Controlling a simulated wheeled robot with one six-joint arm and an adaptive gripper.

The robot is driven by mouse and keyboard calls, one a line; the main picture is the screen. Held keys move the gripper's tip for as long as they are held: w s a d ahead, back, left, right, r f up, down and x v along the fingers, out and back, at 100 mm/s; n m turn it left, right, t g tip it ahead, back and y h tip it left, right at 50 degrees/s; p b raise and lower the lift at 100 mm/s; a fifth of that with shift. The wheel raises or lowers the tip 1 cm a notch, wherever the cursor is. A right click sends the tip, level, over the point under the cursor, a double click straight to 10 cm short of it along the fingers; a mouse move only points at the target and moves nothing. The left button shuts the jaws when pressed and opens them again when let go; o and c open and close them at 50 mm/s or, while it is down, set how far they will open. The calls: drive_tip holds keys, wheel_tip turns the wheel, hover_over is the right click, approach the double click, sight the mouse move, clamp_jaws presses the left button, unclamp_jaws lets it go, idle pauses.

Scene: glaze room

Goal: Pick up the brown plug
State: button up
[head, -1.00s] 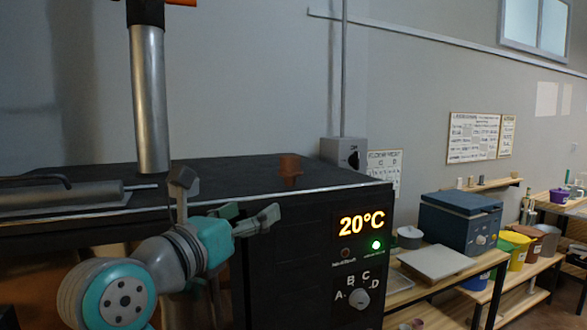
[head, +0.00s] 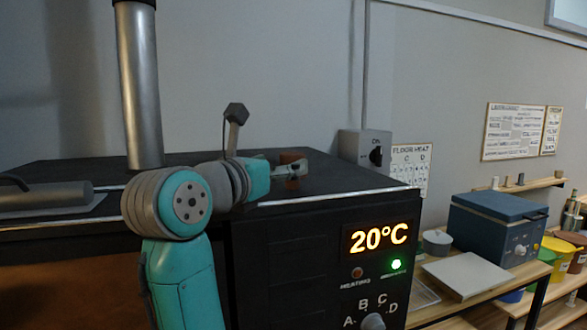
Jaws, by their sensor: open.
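The brown plug (head: 291,157) stands on the black top of the kiln-like oven (head: 330,180), back from its front edge. My gripper (head: 298,169) is open and level with the plug, just above the oven top. Its fingers overlap the lower part of the plug in the head view, so only the plug's upper part shows clearly. I cannot tell whether the fingers are around the plug or in front of it, or whether they touch it.
A steel pipe (head: 139,90) rises at the left of the oven top. A grey cylinder (head: 45,195) with a handle lies at the far left. A wall switch box (head: 364,148) is behind the right side. The oven front shows 20°C. A blue box (head: 497,222) stands on the right bench.

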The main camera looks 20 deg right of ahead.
drive_tip(key=shift+f+x, duration=0.1)
drive_tip(key=shift+x, duration=1.25)
drive_tip(key=shift+f+x, duration=0.15)
drive_tip(key=shift+x, duration=1.15)
drive_tip(key=c, duration=1.3)
